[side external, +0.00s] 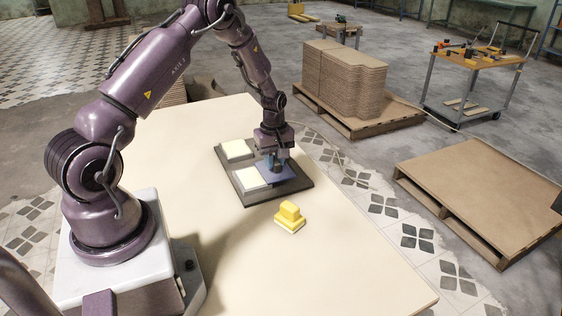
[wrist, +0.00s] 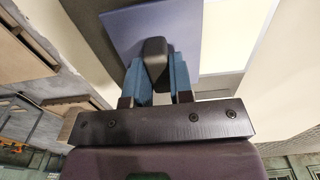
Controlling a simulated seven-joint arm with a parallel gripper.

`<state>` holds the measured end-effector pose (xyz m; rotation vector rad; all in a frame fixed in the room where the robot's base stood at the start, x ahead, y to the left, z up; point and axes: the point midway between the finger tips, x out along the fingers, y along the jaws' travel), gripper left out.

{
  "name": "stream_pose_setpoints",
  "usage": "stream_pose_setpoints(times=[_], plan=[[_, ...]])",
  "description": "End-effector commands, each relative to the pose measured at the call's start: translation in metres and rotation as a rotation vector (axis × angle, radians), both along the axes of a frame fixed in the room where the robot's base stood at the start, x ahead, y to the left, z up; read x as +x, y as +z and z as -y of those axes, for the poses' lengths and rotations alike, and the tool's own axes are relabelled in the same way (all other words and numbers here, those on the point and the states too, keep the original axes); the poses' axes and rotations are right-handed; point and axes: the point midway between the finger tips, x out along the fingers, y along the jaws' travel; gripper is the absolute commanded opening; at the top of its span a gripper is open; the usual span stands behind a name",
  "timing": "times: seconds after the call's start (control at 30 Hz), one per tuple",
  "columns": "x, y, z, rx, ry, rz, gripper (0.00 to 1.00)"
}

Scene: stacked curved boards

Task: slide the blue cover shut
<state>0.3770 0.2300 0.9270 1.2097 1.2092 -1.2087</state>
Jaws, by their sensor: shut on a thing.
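The blue cover (side external: 287,177) is a flat blue plate on a dark grey frame (side external: 263,199) that lies on the table. In the wrist view the blue cover (wrist: 125,32) carries a dark knob (wrist: 154,50). My gripper (side external: 276,166) is over the cover and points down. In the wrist view my gripper (wrist: 155,78) has its two blue fingers on either side of the knob, shut on it. Cream squares show on the frame, one at the back left (side external: 236,149) and one at the front left (side external: 251,177). What lies under the cover is hidden.
A yellow block (side external: 289,214) sits on the cream table (side external: 330,260), just in front of the frame. The table is otherwise clear towards the front. Pallets, one with stacked brown boards (side external: 345,82), and a tool cart (side external: 470,80) stand beyond it.

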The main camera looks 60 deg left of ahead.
Motion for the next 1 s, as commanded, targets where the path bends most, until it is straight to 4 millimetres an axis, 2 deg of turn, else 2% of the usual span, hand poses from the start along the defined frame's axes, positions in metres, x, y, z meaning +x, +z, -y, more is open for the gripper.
stream_pose_setpoints(times=[1.0], plan=[[-0.052, 0.000, 0.001, -0.002, 0.002, -0.001, 0.00]])
